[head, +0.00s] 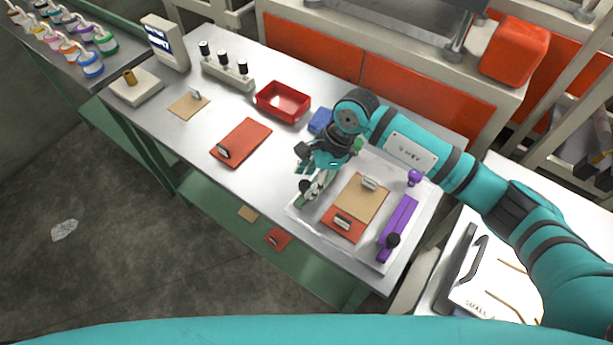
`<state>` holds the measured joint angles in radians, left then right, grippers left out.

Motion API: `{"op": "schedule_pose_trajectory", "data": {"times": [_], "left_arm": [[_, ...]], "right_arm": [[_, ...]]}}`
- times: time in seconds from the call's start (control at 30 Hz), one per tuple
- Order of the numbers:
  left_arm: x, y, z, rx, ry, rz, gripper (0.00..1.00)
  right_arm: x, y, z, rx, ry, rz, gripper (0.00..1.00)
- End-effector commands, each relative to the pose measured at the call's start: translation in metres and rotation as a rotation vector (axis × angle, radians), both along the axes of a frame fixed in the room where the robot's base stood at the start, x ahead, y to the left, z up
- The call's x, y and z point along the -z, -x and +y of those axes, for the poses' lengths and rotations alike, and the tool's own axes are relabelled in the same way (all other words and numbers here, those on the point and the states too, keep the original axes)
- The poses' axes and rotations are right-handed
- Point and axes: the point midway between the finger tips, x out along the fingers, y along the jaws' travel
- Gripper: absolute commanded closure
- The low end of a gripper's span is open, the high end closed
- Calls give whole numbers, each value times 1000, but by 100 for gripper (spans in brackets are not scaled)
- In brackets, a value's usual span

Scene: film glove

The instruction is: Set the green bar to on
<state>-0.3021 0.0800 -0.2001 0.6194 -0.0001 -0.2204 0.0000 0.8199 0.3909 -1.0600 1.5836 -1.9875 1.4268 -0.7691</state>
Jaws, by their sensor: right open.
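The green bar (303,198) lies along the left side of a pale tray (345,254), mostly hidden under my right gripper. A black knob (305,187) shows near its front end. A bit of green (358,146) shows behind the gripper, perhaps a knob at the bar's far end. My right gripper (311,170) is open, with its fingers over the bar. I cannot tell whether they touch it. My left gripper is out of view.
On the tray, a red and tan board (362,203) with clips lies beside a purple bar (402,218) with a black knob. A purple knob (414,177) stands behind. A red bin (282,101) and red clipboard (241,141) lie to the left.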

Motion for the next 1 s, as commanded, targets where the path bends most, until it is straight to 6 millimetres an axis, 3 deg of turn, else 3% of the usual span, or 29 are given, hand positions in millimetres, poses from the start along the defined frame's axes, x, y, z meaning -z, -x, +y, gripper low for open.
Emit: {"op": "schedule_pose_trajectory", "data": {"times": [0.2, 0.47, 0.87, 1.0], "left_arm": [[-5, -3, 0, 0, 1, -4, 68], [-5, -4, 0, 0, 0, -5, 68], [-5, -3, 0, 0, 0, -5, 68], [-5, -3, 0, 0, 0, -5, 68]], "right_arm": [[14, 1, 6, 1, 0, 0, 49], [15, 1, 6, 0, 0, 0, 49], [15, 1, 6, 0, 0, -1, 100], [15, 1, 6, 1, 0, -1, 100]]}}
